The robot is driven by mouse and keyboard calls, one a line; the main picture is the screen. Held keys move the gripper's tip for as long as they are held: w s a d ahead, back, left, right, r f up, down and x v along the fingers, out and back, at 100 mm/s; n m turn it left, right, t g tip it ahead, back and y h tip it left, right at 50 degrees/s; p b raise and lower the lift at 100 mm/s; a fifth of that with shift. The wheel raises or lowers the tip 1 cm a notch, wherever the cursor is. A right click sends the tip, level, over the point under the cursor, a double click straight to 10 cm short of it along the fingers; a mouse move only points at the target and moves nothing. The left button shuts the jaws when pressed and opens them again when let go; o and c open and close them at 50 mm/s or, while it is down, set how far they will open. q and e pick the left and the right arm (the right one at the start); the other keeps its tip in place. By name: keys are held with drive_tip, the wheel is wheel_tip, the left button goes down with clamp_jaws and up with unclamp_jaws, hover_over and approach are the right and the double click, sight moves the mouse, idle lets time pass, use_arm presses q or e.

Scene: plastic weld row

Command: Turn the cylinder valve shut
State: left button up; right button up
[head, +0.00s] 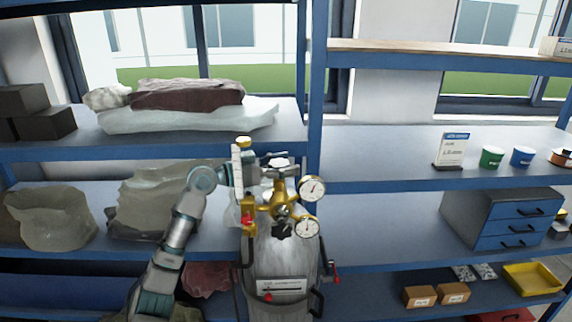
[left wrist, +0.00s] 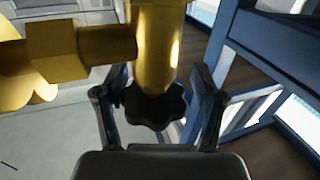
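A grey gas cylinder (head: 282,262) stands upright in front of the shelves with a brass valve and regulator (head: 287,208) on top. Two round gauges (head: 312,188) sit at its right side, and a black knob (head: 282,231) shows at its front. My left gripper (head: 278,168) is at the top of the brass valve, small and partly hidden in the head view. In the left wrist view its fingers (left wrist: 158,98) stand apart on either side of a black lobed handwheel (left wrist: 155,106) at the end of a brass stem (left wrist: 156,45). Firm contact cannot be told. My right gripper is not in view.
A white upright piece with a yellow cap (head: 243,142) stands beside the regulator, close to my left wrist. Blue shelving (head: 400,182) stands behind, with bags, cups (head: 491,158) and a drawer unit (head: 505,222). Red-tipped levers (head: 334,268) stick out at the cylinder's right.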

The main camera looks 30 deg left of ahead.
use_arm(q)
drive_tip(key=v, duration=1.1)
drive_tip(key=shift+s+a, duration=0.25)
drive_tip(key=shift+a, duration=0.1)
drive_tip(key=shift+d, duration=0.15)
